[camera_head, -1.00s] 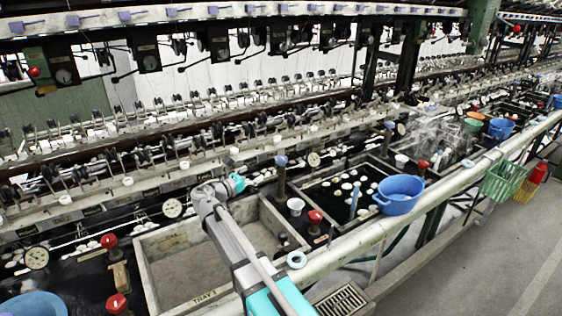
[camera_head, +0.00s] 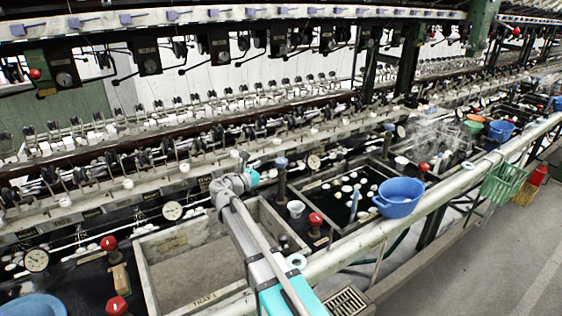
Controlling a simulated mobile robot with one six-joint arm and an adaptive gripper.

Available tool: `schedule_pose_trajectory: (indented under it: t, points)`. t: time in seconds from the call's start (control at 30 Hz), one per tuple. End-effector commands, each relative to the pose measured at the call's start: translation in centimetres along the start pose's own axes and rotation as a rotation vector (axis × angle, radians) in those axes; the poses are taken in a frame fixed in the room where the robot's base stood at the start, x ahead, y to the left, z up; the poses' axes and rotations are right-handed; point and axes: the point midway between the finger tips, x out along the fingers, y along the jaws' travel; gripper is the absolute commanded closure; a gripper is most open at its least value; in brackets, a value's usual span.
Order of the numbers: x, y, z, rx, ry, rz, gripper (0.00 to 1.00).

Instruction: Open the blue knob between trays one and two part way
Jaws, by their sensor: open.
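The blue knob (camera_head: 281,162) tops a dark upright post between tray one (camera_head: 172,242) and the basin to its right, which I take as tray two (camera_head: 322,190). No hand of mine touches it. My arm reaches over tray one from the lower right. Its turquoise-capped wrist is left of the knob's post. The end of my gripper (camera_head: 243,160) shows small behind the wrist, open, left of the knob with a gap. Most of its fingers are hidden.
A red knob (camera_head: 315,219) and a small white cup (camera_head: 295,208) stand near the post. A blue bowl (camera_head: 399,198) sits on the front rail. Reeling machinery (camera_head: 150,165) runs behind the trays.

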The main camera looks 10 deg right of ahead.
Motion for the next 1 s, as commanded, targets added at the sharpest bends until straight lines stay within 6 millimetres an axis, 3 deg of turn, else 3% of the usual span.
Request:
schedule_pose_trajectory:
  t: [0.2,0.5,0.97,1.0]
  points:
    - [3.5,0.1,0.0,0.0,0.0,-0.002,0.02]
    - [6.8,0.1,0.0,0.0,0.0,0.0,0.02]
    - [7.5,0.0,0.0,0.0,0.0,0.001,0.02]
    - [7.5,0.0,0.0,0.0,0.0,0.001,0.08]
